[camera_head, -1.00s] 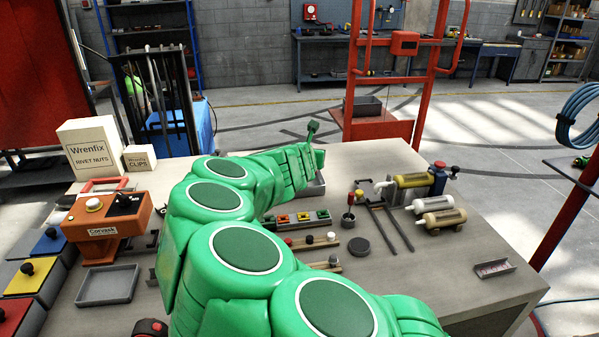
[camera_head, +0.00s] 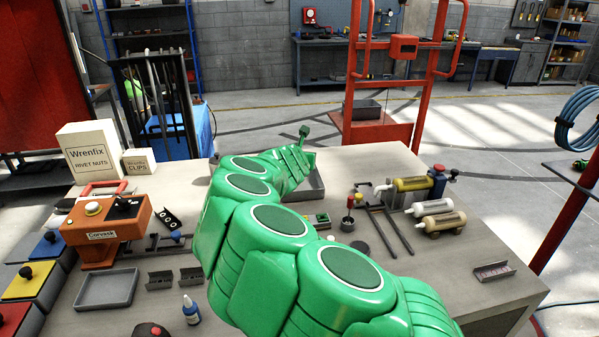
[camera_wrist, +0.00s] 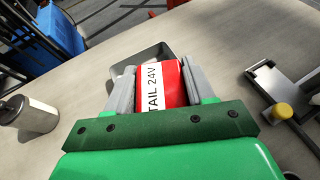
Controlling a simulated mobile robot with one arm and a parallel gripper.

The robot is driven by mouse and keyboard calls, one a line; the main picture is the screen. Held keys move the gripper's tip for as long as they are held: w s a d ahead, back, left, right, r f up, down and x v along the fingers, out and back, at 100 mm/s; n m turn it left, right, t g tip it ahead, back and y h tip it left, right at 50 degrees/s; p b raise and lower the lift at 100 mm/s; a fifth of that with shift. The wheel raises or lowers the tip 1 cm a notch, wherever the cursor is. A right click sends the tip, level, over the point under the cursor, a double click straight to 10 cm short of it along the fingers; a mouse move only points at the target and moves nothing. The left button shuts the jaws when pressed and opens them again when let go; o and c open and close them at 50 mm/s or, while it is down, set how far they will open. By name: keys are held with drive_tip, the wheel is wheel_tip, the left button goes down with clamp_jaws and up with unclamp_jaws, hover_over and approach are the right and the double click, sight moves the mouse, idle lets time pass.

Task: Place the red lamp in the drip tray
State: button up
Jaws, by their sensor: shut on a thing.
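The red lamp (camera_wrist: 157,82), with a white label reading "TAIL 24V", is between the two grey fingers of my gripper (camera_wrist: 157,69) in the wrist view. The gripper is shut on it. A grey metal tray (camera_wrist: 151,53) lies just beyond the lamp, which covers part of it; I cannot tell whether they touch. In the head view my green arm hides the lamp and fingers. A grey tray (camera_head: 317,184) shows partly behind the arm's far end. Another shallow grey tray (camera_head: 107,289) stands empty at the left. I cannot tell which is the drip tray.
An orange device (camera_head: 106,232) and a white Wrenfix box (camera_head: 90,150) stand at the left. A blue bottle (camera_head: 191,312) is near the front. Cartridges (camera_head: 443,222) lie at the right. The wrist view shows a metal cylinder (camera_wrist: 32,116) and a yellow-knobbed fixture (camera_wrist: 281,111) beside the gripper.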

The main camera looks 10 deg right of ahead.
drive_tip(key=shift+w+d+f, duration=0.1)
drive_tip(key=shift+w+f, duration=1.7)
drive_tip(key=shift+w, duration=0.25)
drive_tip(key=shift+w+f, duration=1.8)
drive_tip(key=shift+w, duration=0.2)
drive_tip(key=shift+f, duration=1.45)
drive_tip(key=o, duration=1.1)
drive_tip(key=shift+f, duration=0.1)
